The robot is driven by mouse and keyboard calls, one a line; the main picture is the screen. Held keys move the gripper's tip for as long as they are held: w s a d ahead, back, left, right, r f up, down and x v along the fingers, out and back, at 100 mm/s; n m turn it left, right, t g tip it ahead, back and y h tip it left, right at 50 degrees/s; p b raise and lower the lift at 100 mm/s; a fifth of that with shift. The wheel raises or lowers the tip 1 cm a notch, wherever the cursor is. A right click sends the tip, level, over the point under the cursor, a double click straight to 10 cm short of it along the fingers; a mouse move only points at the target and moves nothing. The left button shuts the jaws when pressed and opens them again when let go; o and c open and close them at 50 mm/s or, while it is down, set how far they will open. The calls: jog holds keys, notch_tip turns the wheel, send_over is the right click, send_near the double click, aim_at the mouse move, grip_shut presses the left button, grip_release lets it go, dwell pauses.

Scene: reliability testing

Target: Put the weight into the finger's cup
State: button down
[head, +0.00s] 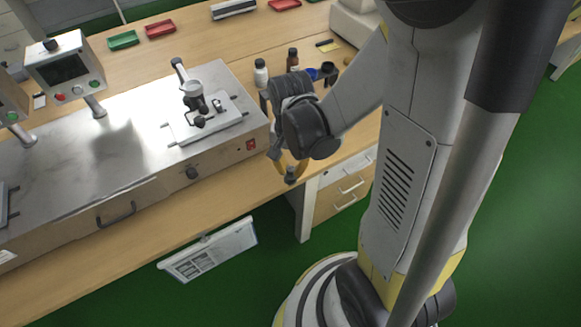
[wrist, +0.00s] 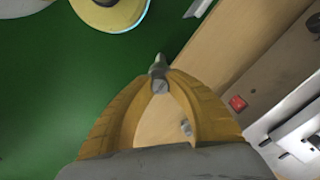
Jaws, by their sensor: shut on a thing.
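My gripper (head: 290,169) is shut on a small grey metal weight (head: 291,178). In the wrist view, the yellow fingers (wrist: 160,88) close on the weight (wrist: 158,68), whose narrow end points away from me. The weight is in the air near the front edge of the bench, to the right of the metal test station. The finger device with its round grey cup (head: 192,88) stands on a plate on top of the station, left of and behind my gripper. The cup's inside is not clear to see.
The metal test station (head: 130,125) has a red switch (head: 250,145) on its front. A white bottle (head: 261,72) and a brown bottle (head: 292,58) stand behind my gripper. Green trays (head: 123,40) and red trays (head: 160,29) lie farther back. A screen box (head: 65,70) stands left.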

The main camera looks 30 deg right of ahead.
aim_at(290, 182)
jog(key=shift+f+b, duration=3)
jog(key=shift+f, duration=0.4)
jog(key=shift+w, duration=0.1)
